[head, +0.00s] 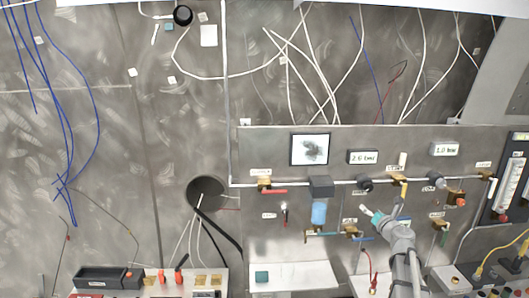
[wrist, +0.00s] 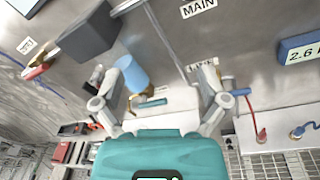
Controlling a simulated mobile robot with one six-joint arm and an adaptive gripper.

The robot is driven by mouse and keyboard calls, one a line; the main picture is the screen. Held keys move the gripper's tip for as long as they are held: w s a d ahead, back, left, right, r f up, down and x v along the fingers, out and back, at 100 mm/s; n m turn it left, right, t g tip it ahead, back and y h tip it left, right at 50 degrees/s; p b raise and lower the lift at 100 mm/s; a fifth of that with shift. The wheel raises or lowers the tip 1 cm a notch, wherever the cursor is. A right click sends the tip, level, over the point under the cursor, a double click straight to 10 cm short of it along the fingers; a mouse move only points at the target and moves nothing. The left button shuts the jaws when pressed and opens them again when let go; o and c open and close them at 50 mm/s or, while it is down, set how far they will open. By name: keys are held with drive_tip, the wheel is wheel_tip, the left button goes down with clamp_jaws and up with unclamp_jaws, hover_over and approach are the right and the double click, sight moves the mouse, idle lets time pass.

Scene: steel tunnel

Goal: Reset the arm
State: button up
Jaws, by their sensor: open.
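My gripper (head: 368,212) is raised in front of the steel panel, just right of the blue filter bowl (head: 319,212). In the wrist view my gripper (wrist: 165,74) has its two grey fingers spread wide, with nothing between them. The teal gripper body fills the bottom middle of that view. The blue bowl also shows in the wrist view (wrist: 133,74), partly behind the left finger. My grey arm rises from the lower right in the head view and hides part of the panel behind it.
A pipe with valves crosses the panel (head: 275,140). Displays include one reading 2.6 bar (head: 363,157). A white shelf (head: 300,276) carries a teal block (head: 262,277). A black tray (head: 108,278) lies at lower left.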

drive_tip(key=s+a+f+n+g+y+b, duration=0.25)
drive_tip(key=s+a+f+n+g, duration=0.2)
drive_tip(key=a+f+n, duration=0.45)
drive_tip(key=s+a+f+n+g+y+b, duration=0.25)
drive_tip(key=s+a+f+n+g, duration=0.35)
drive_tip(key=a+n, duration=0.55)
drive_tip(key=s+a+f+n+g+h+b, duration=0.3)
drive_tip(key=s+f+n+g+h+b, duration=0.3)
drive_tip(key=s+f+n, duration=0.9)
drive_tip(key=s+n+h+b, duration=0.1)
drive_tip(key=s+n, duration=0.2)
drive_tip(key=shift+f+n+g, duration=0.25)
drive_tip(key=shift+n+g, duration=0.1)
idle(1.0)
